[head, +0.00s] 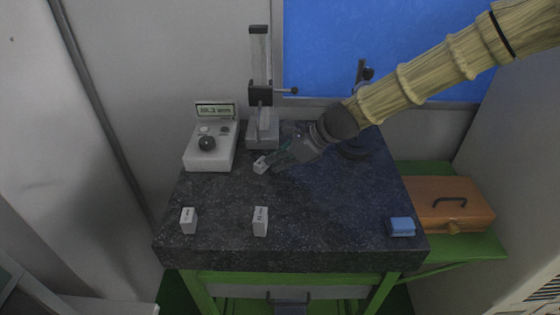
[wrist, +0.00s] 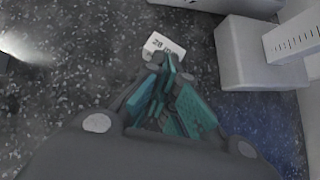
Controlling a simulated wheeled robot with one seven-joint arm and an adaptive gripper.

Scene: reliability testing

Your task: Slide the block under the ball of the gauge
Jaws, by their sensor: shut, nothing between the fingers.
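A small pale block (head: 261,164) lies on the dark stone plate (head: 330,225), in front of a gauge stand (head: 262,133). In the wrist view the block (wrist: 160,44) shows a printed face reading "28" and more I cannot read. My gripper (head: 274,165) is shut and empty, its tips low at the block's right side; in the wrist view the tips (wrist: 168,62) meet the block's near edge. I cannot tell whether they touch. The stand has an upright column and a dark clamp (head: 261,95) with a side arm. I cannot make out the ball.
A white readout box (head: 211,146) stands left of the stand. Two more labelled blocks, one left (head: 188,220) and one central (head: 260,221), stand near the front. A blue item (head: 402,227) lies front right. Another stand (head: 362,74) is partly hidden by my arm. An orange case (head: 450,203) sits right.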

